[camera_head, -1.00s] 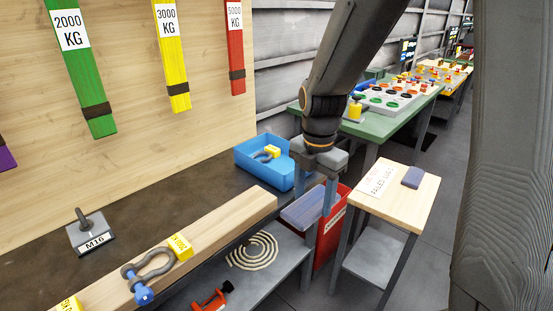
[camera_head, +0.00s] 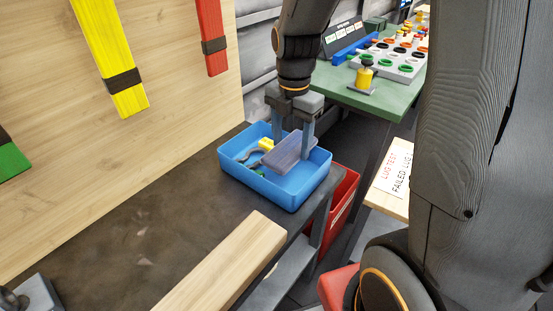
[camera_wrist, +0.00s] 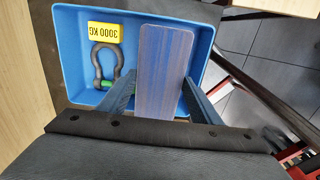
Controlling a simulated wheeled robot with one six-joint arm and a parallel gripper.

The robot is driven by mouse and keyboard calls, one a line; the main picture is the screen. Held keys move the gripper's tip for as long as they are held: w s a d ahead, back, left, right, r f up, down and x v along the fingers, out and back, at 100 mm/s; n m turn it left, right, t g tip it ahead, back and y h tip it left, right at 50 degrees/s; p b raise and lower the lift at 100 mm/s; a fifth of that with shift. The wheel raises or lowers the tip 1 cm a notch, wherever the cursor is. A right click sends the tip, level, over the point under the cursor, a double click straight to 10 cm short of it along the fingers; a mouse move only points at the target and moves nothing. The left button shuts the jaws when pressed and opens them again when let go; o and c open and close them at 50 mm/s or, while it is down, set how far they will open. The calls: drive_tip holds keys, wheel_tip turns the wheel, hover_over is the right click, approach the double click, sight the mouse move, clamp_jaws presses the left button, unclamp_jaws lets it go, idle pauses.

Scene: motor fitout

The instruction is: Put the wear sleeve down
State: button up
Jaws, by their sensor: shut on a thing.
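The wear sleeve (camera_head: 292,151) is a flat, oblong grey-purple piece with faint blue streaks. My gripper (camera_head: 291,140) is shut on it and holds it over the blue bin (camera_head: 283,194). I cannot tell whether the sleeve touches the bin floor. A shackle (camera_wrist: 108,62) with a green pin end and a yellow 3000 KG tag (camera_wrist: 103,31) lie in the bin, left of the sleeve.
The bin stands at the dark bench's corner (camera_head: 150,225). A wooden beam (camera_head: 225,262) lies on the bench in front. A red bin (camera_head: 340,205) stands below the bench edge.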

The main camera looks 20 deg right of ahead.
sight(296, 158)
wheel_tip(296, 158, down, 9)
drive_tip(key=shift+s+p, duration=0.1)
drive_tip(key=shift+p, duration=0.6)
drive_tip(key=shift+f, duration=0.15)
drive_tip(key=o, duration=1.1)
wheel_tip(296, 158, up, 12)
drive_tip(key=shift+r+b, duration=0.1)
drive_tip(key=shift+b, duration=1.05)
drive_tip(key=shift+s+m, duration=0.4)
drive_tip(key=shift+m, duration=0.8)
drive_tip(key=s+m, duration=0.1)
drive_tip(key=m, duration=0.2)
drive_tip(key=s+f+m, duration=0.1)
drive_tip(key=m, duration=0.2)
drive_tip(key=s+f+m, duration=0.1)
drive_tip(key=m, duration=0.2)
drive_tip(key=shift+s+m+t, duration=0.25)
drive_tip(key=shift+m+t, duration=0.05)
drive_tip(key=s+m, duration=0.1)
drive_tip(key=m, duration=0.3)
drive_tip(key=s+f+m, duration=0.1)
drive_tip(key=s+m, duration=0.1)
drive_tip(key=m, duration=0.2)
drive_tip(key=s+f+m, duration=0.1)
drive_tip(key=s+m, duration=0.1)
drive_tip(key=m, duration=0.3)
drive_tip(key=shift+t, duration=0.3)
